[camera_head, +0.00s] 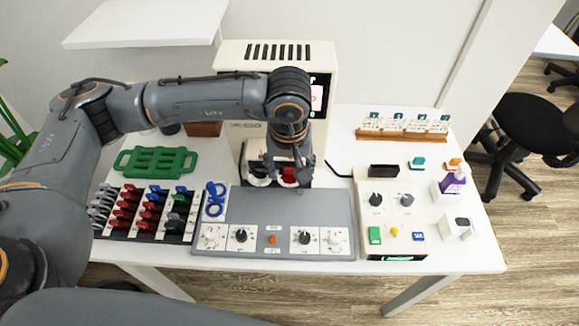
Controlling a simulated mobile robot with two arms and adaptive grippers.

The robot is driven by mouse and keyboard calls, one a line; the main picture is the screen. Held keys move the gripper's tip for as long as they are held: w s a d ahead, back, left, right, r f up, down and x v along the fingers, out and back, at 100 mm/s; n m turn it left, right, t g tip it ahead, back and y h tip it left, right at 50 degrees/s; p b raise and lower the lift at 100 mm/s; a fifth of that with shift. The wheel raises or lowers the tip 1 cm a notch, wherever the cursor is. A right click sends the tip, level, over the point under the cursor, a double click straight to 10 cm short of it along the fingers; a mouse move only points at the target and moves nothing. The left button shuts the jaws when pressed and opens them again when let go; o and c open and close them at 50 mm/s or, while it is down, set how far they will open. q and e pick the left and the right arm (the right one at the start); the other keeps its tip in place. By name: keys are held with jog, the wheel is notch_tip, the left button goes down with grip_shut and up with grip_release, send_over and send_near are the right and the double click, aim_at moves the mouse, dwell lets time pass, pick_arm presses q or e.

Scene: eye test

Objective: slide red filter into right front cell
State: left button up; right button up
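A small red piece (288,175), which looks like the red filter, shows at the right one of two white holders low on the front of a cream machine (322,60). The left holder (258,178) is partly visible. My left gripper (288,168) points down in front of the machine, with its fingers around or just in front of the red piece. The fingers are small and dark, so I cannot tell whether they grip it or how deep it sits in the holder. My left arm hides part of the machine's front. My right gripper is not in view.
A grey panel with knobs (280,205) lies in front of the machine. Left are a black rack (145,236) of coloured pieces, blue rings (215,200) and a green tray (155,161).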

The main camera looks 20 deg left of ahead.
pick_arm(q)
notch_tip(320, 180, up, 12)
jog(key=s, duration=0.1)
jog(key=shift+s+d, duration=0.2)
jog(key=shift+s, duration=0.05)
dwell(0.4)
jog(key=shift+f, duration=0.1)
